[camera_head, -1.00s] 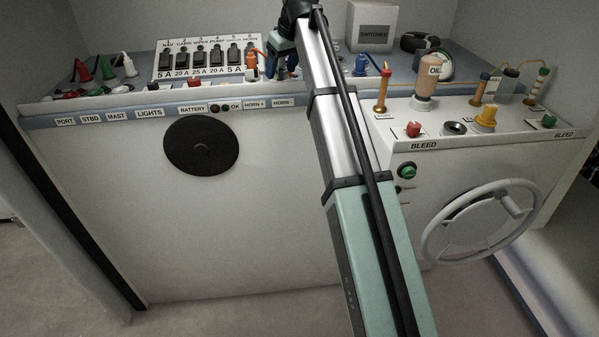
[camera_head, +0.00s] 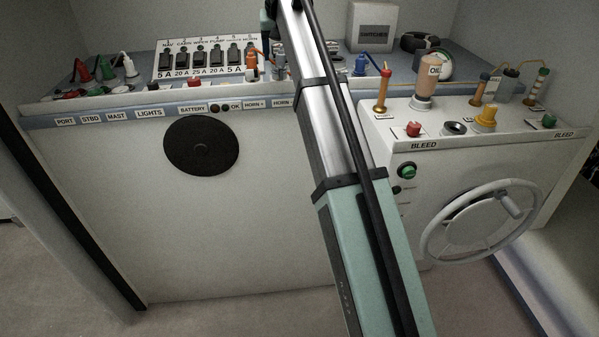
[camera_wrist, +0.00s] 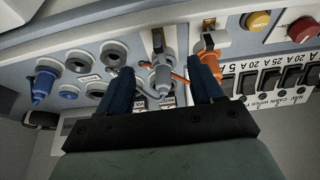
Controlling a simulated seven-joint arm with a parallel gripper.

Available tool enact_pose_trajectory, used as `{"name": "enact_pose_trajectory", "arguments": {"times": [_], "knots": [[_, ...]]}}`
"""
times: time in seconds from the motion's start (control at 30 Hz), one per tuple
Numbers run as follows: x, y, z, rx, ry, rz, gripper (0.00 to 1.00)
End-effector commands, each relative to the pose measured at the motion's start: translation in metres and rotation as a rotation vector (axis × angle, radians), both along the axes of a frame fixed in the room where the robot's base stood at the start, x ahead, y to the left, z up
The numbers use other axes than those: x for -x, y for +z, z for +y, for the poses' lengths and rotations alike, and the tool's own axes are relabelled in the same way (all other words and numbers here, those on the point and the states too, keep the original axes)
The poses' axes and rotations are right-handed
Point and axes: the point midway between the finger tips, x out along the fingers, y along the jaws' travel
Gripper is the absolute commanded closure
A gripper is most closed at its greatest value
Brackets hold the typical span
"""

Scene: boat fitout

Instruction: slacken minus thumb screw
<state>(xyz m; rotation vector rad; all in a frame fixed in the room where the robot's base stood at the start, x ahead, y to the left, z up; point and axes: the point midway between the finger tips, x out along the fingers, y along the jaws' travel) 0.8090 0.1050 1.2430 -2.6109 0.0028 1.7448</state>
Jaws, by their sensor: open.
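In the wrist view, my gripper (camera_wrist: 161,66) has its two dark blue fingers apart. A grey thumb screw (camera_wrist: 162,78) shows in the gap between them, with clear space on both sides; I cannot tell its depth against the fingertips. A thin orange wire runs beside it. An orange plug-like fitting (camera_wrist: 211,42) is close to the right finger. No minus mark is legible on the screw. In the head view, a grey post (camera_head: 280,62) stands behind the HORN labels, beside the orange fitting (camera_head: 252,63); my arm hides much of that area, and the fingertips are not visible there.
Dark round sockets (camera_wrist: 114,53) and a blue fitting (camera_wrist: 43,84) lie left in the wrist view. A breaker row (camera_wrist: 270,80), a yellow button (camera_wrist: 257,21) and a red button (camera_wrist: 302,28) lie right. A bleed unit (camera_head: 470,145) stands right in the head view.

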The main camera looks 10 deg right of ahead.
Motion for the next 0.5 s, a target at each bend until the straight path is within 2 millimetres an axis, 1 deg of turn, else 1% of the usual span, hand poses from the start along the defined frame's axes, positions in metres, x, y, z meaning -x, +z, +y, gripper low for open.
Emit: {"name": "enact_pose_trajectory", "arguments": {"times": [0.03,0.5], "knots": [[0.003,0.009,0.000,0.000,0.001,-0.003,0.34],[0.032,0.079,0.000,0.000,0.002,-0.002,0.34]]}}
